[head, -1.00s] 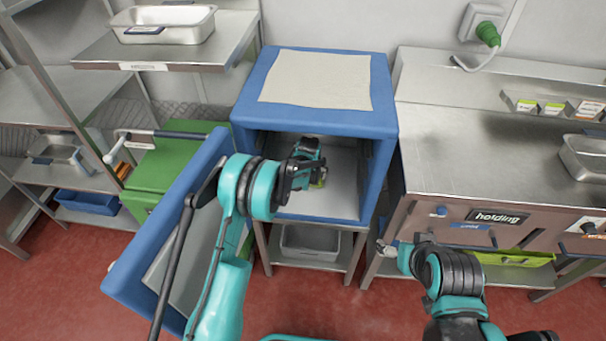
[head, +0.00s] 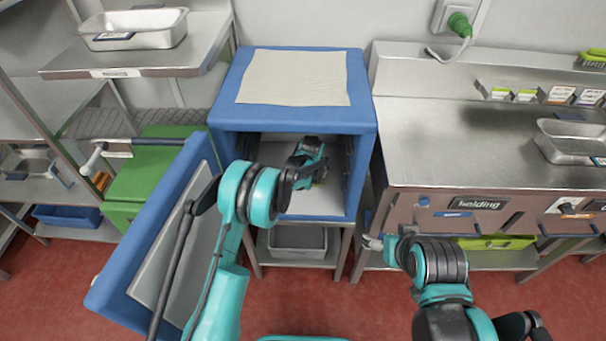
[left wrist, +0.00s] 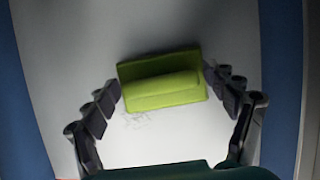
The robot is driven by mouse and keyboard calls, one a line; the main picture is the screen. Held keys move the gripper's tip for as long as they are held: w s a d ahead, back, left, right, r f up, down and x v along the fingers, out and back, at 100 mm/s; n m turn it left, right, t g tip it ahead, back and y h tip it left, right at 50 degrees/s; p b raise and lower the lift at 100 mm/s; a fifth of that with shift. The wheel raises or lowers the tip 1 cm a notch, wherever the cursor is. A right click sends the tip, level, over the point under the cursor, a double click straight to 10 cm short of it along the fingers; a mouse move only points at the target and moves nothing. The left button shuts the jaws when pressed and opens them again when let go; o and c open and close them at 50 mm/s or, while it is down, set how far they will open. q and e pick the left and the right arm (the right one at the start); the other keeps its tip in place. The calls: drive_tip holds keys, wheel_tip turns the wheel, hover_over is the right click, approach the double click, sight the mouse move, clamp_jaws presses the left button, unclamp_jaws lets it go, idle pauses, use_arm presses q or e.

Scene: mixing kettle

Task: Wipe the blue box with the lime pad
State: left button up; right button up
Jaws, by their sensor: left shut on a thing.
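The blue box (head: 363,125) stands open on a metal stand, its door (head: 120,262) swung out to the left. My left arm reaches through the opening, and my left gripper (head: 318,178) is inside the box, partly hidden by its own wrist. In the left wrist view my left gripper (left wrist: 162,92) is shut on the lime pad (left wrist: 162,78), a block with a raised grip, over the pale inner surface (left wrist: 180,140). Faint dark marks show on that surface beside the pad. My right gripper (head: 374,242) is outside, right of the box, near the counter front; its fingers are too small to judge.
A beige cloth (head: 294,77) lies on top of the box. A steel counter (head: 460,140) stands close on the right, with a metal pan (head: 572,142). A green box (head: 150,175) and shelves are at left. A grey bin (head: 298,241) sits under the box.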

use_arm(q)
drive_tip(key=shift+d, duration=0.55)
drive_tip(key=shift+s+a, duration=0.1)
drive_tip(key=shift+s, duration=1.2)
drive_tip(key=shift+a, duration=1.9)
drive_tip(key=shift+a+f, duration=0.1)
drive_tip(key=shift+a, duration=3.45)
drive_tip(key=shift+d, duration=5.5)
